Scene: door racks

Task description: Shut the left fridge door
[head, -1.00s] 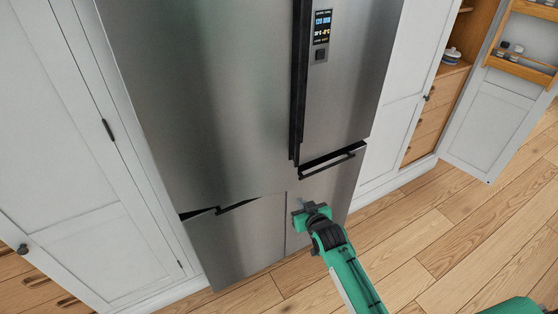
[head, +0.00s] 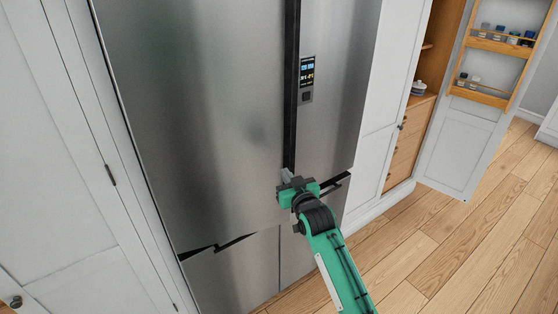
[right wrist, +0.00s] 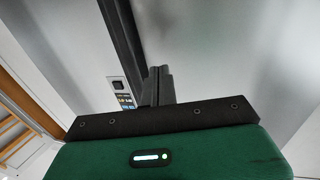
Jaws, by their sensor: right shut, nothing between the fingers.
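The left fridge door (head: 195,110) is the large brushed-steel upper panel left of the dark vertical strip (head: 291,90) in the head view. It looks nearly in line with the right door (head: 335,100); I cannot tell whether it is fully shut. In the right wrist view the left door (right wrist: 225,45) fills the right side. My right gripper (head: 287,174) is shut and empty, at the lower end of the dark strip by the door's lower right edge. Its fingers (right wrist: 158,85) overlap the strip in the wrist view; contact is unclear. My left gripper is out of view.
Lower fridge panels (head: 240,275) sit beneath, with dark handle gaps above them. A white cabinet (head: 60,150) stands left. At right, an open cupboard door (head: 460,145) carries wooden racks (head: 490,90) with jars. Wooden floor (head: 470,245) is free at lower right.

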